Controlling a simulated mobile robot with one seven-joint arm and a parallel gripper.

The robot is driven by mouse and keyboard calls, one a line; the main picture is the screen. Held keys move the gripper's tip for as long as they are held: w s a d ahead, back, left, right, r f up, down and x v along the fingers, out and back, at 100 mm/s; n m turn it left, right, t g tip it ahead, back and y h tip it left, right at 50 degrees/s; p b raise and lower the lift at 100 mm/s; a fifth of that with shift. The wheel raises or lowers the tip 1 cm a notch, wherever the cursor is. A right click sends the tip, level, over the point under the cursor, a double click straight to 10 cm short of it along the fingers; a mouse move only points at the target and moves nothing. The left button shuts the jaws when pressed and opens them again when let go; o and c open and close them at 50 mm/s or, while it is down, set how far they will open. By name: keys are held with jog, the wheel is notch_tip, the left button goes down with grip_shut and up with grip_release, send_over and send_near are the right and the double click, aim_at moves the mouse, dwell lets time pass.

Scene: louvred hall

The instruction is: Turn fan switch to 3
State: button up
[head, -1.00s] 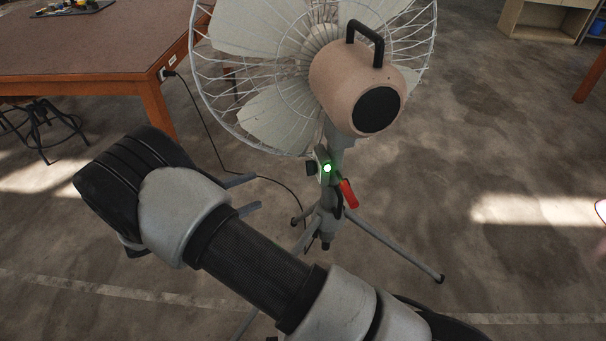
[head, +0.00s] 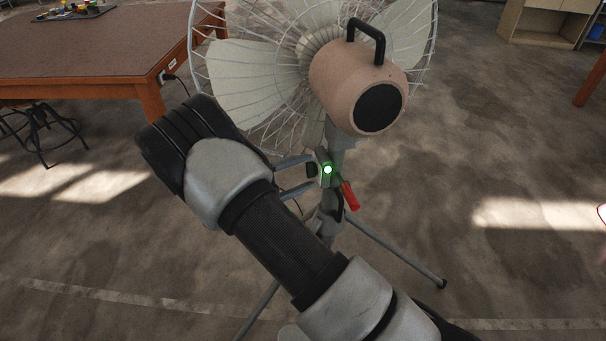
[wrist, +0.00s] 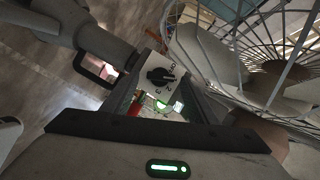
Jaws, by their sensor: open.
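The fan (head: 345,82) stands on a tripod, its pinkish-brown motor housing towards me. Its switch box (head: 326,158) sits on the post below the housing, with a glowing green light on its near side. In the wrist view the fan switch (wrist: 160,76) is a black knob on a pale plate with dark marks around it; I cannot tell surely which mark it points at. My gripper (head: 309,173) is open at the left side of the box. In the wrist view its fingers (wrist: 158,82) lie on either side of the knob, apparently not gripping it.
A red-handled lever (head: 349,195) sticks out from the post below the switch box. A brown table (head: 100,62) with a tray stands at the upper left, a stool (head: 40,130) beside it. A wooden cabinet (head: 540,22) stands at the back right. The floor at right is mostly clear.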

jog(key=shift+d, duration=0.2)
jog(key=shift+c, duration=0.4)
jog(key=c, duration=1)
